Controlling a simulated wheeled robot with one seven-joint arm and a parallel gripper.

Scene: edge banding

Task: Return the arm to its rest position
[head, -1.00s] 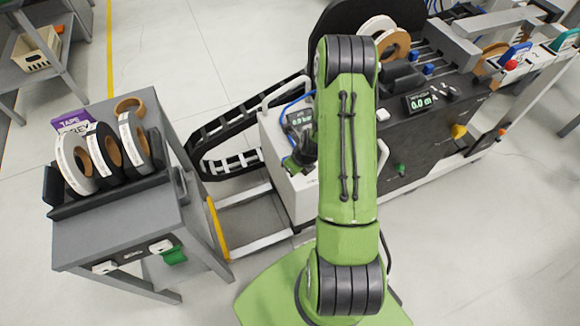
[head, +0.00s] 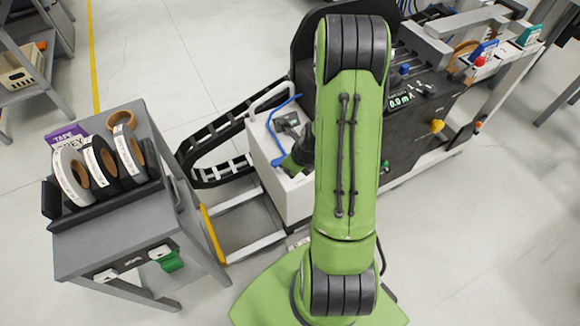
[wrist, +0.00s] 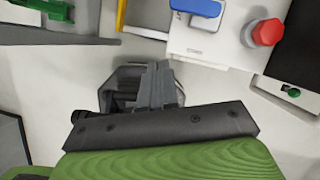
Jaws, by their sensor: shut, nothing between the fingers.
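My green arm (head: 345,170) stands upright in the middle of the head view, folded close to my body. In the wrist view my gripper (wrist: 160,82) is shut, with its grey fingers together and nothing between them. It hangs over bare pale floor, apart from the machine and the cart. In the head view a dark piece of my wrist shows just left of the arm, in front of the white cabinet; the fingers cannot be made out there.
The banding machine (head: 425,130) stands behind and right of my arm. Its white cabinet (wrist: 215,40) with a red button (wrist: 265,33) is near my gripper. A grey cart (head: 110,235) holding tape rolls (head: 103,165) stands left. A yellow bar (head: 212,235) lies between. Floor at right is clear.

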